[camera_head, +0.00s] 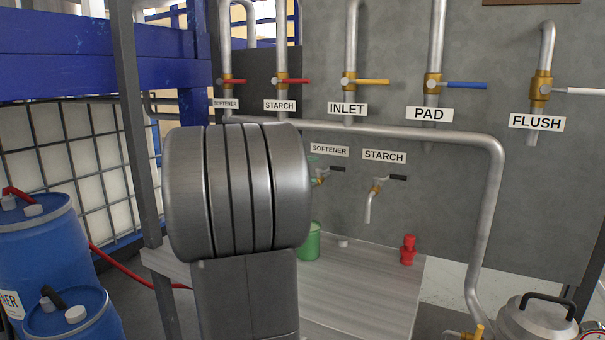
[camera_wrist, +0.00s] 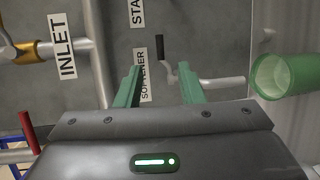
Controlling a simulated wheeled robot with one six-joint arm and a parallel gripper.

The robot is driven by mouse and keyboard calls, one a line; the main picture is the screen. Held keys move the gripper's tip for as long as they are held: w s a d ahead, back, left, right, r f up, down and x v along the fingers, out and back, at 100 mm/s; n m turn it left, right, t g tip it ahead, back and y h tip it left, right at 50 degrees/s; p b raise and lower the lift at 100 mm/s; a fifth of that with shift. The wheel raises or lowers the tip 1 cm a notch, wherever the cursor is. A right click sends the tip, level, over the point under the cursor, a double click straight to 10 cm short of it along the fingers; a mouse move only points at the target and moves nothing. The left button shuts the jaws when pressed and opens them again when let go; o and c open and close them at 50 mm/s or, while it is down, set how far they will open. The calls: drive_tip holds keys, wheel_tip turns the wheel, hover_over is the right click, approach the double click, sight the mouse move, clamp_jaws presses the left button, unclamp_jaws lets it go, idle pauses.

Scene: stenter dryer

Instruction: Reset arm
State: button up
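My gripper (camera_wrist: 160,82) has two green fingers, spread apart with nothing held between them. In the wrist view, which is turned sideways, the lower softener tap (camera_wrist: 169,72) shows just beyond the fingertips, with its black handle and silver spout. I cannot tell whether a finger touches it. In the head view my arm covers the middle and hides most of the gripper; small green bits of the fingers show beside the softener tap (camera_head: 322,178). A green cup (camera_head: 310,243) is partly hidden behind my arm; it also shows at the right of the wrist view (camera_wrist: 283,76).
The lower starch tap (camera_head: 374,192) is right of the softener tap. Above, a pipe (camera_head: 420,133) and several valves, such as the inlet valve (camera_head: 350,82), line the wall. A red fitting (camera_head: 408,250) stands on the bench (camera_head: 370,300). Blue drums (camera_head: 45,250) stand left.

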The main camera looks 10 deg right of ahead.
sight(338, 170)
drive_tip(key=p+x, duration=0.1)
drive_tip(key=x, duration=1.2)
drive_tip(key=shift+w+d, duration=0.2)
drive_tip(key=shift+d, duration=0.15)
drive_tip(key=shift+s+a+p, duration=0.1)
drive_tip(key=shift+p, duration=0.2)
drive_tip(key=shift+g, duration=0.3)
drive_tip(key=shift+f+b, duration=0.2)
drive_tip(key=shift+b, duration=0.25)
